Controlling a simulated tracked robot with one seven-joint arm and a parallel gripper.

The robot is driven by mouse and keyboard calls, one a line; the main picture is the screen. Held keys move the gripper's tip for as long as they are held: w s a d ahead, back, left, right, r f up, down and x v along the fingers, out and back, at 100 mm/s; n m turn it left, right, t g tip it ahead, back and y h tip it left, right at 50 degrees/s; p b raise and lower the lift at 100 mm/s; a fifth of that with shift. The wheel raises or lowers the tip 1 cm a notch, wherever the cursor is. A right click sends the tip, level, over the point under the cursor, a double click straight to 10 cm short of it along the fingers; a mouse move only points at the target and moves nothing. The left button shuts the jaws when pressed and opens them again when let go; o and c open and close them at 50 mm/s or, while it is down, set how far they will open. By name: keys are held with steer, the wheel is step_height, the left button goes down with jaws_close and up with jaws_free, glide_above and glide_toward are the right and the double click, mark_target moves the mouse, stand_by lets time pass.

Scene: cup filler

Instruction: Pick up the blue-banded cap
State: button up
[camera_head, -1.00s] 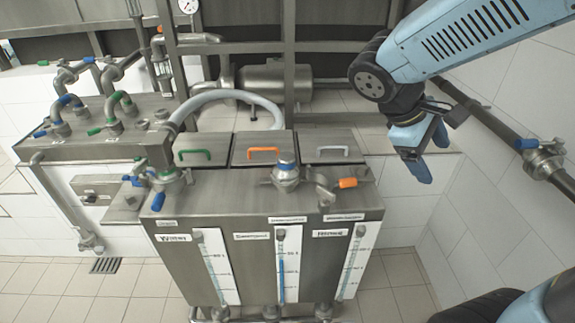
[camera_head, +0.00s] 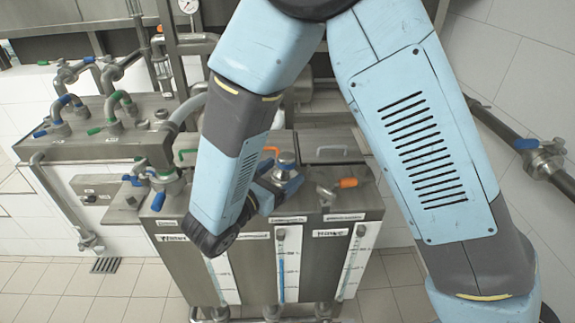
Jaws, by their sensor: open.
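The blue-banded cap (camera_head: 287,159) is a round metal cap on top of the steel cabinet, near its middle. Its upper part shows just beyond my gripper; its lower part and most of the blue band are hidden. My gripper (camera_head: 279,175) is open, with its blue fingers low over the cabinet top and close to the cap. One finger shows left of the cap and one in front of it. I cannot tell whether either touches it or whether the cap is between them.
The steel cabinet (camera_head: 340,262) has level tubes on its front. A blue-handled valve (camera_head: 160,197) is at the left. Lids with coloured handles lie behind. My arm hides much of the middle.

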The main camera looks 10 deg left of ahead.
steer(key=a, duration=0.1)
steer(key=s+a+f+n+t+y, duration=0.1)
steer(key=s+a+f+n+y, duration=0.1)
steer(key=shift+a+f+t, duration=0.1)
steer(key=shift+a+t, duration=0.2)
steer(key=shift+a, duration=0.05)
glide_toward(291, 152)
steer(key=w, duration=0.3)
steer(key=w+d+f, duration=0.1)
steer(key=shift+w, duration=0.25)
steer(key=shift+r+x, duration=0.2)
steer(key=shift+x, duration=1.15)
steer(key=shift+r+x, duration=0.15)
steer(key=shift+x, duration=1.25)
steer(key=shift+d, duration=0.1)
steer(key=shift+c, duration=0.4)
steer(key=c, duration=1.2)
